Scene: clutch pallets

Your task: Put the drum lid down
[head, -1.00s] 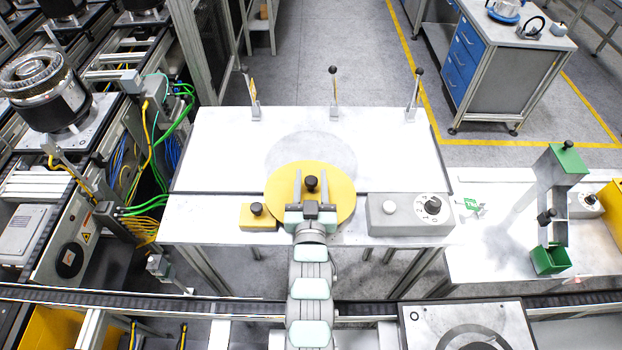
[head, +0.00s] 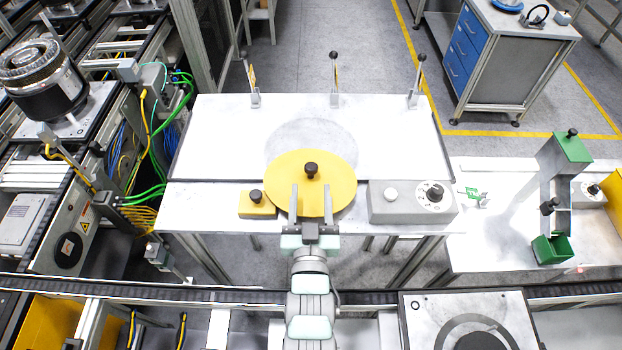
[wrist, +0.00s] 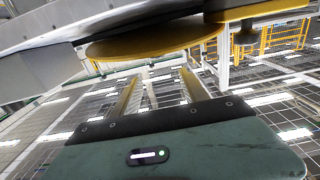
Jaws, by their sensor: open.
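The drum lid is a round yellow disc (head: 278,178) with a black knob (head: 311,169) in the middle. In the head view it appears over the front part of the white table, between a small yellow block and a grey control box; what it rests on is hidden. My gripper (head: 312,189) is open and empty. Its two fingers are spread apart over the near part of the lid, with their tips short of the knob. In the wrist view a yellow disc (wrist: 150,43) shows edge-on above the gripper's dark body; contact cannot be told.
The white table (head: 225,130) has a grey round patch (head: 310,133) behind the lid and several upright levers at its far edge. The small yellow block (head: 257,204) is left, the control box (head: 412,202) right. A green bracket (head: 572,147) stands farther right.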

